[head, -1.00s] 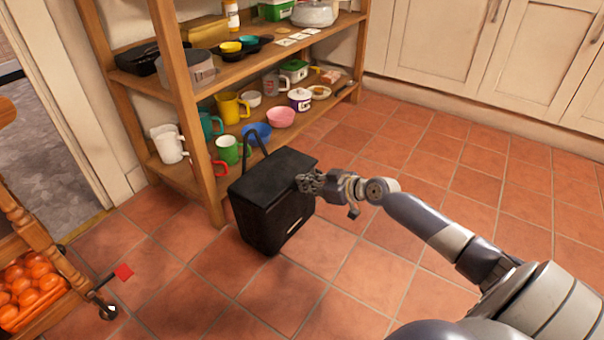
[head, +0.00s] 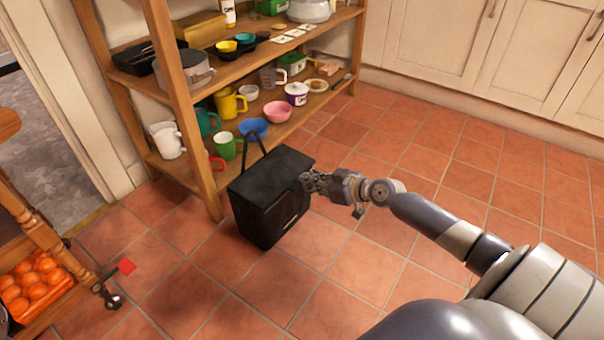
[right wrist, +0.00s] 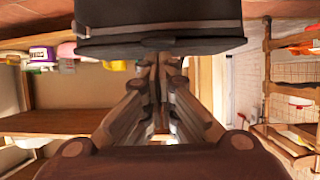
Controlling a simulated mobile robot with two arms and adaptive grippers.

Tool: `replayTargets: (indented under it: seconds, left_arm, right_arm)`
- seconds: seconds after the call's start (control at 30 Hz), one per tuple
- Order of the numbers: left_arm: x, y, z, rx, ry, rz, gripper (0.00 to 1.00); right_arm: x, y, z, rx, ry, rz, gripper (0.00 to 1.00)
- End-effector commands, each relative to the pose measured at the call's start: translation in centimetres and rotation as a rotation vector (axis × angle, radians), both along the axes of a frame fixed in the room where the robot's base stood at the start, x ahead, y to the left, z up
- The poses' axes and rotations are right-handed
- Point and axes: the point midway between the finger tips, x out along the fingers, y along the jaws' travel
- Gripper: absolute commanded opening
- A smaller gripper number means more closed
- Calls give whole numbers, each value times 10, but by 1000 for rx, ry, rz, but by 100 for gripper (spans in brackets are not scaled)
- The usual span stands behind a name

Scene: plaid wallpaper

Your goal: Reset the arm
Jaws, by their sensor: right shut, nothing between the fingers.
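My right arm (head: 435,218) reaches in from the lower right in the head view. My right gripper (head: 312,182) is shut and empty, at the right side of a black box-like bin (head: 272,200) on the tiled floor. In the head view it overlaps the bin's right edge; I cannot tell whether it touches. In the right wrist view the shut fingers (right wrist: 160,72) point at a dark lidded body (right wrist: 160,18), which looks like the bin. My left gripper is not in view.
A wooden shelf (head: 180,90) with mugs, bowls and pans stands behind the bin. A wooden cart (head: 45,250) with oranges (head: 32,285) is at the left. Cream cabinets (head: 450,50) line the back. The tiled floor (head: 400,150) right of the bin is clear.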

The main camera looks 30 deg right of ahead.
Motion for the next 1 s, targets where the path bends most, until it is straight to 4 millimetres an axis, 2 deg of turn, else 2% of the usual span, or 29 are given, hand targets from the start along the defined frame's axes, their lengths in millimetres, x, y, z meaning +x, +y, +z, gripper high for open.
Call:
replayTargets:
  seconds: [0.1, 0.33, 0.5, 0.77, 0.87, 0.97, 1.0]
  left_arm:
    - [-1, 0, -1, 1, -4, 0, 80]
    - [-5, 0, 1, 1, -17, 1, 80]
    - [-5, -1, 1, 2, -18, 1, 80]
    - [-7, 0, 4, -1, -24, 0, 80]
    - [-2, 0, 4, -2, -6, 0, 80]
    - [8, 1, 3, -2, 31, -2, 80]
    - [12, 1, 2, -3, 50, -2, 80]
  right_arm:
    - [-18, -6, -9, -1, 3, -1, 0]
    - [-42, -15, -18, 1, 0, -2, 0]
    - [-49, -18, -20, -1, -2, 0, 0]
    - [-50, -16, -18, 0, -6, -1, 0]
    - [-49, -5, -9, 2, -34, -13, 0]
    - [-45, 21, 14, 9, -112, -37, 0]
    - [-44, 34, 30, 17, -161, -51, 0]
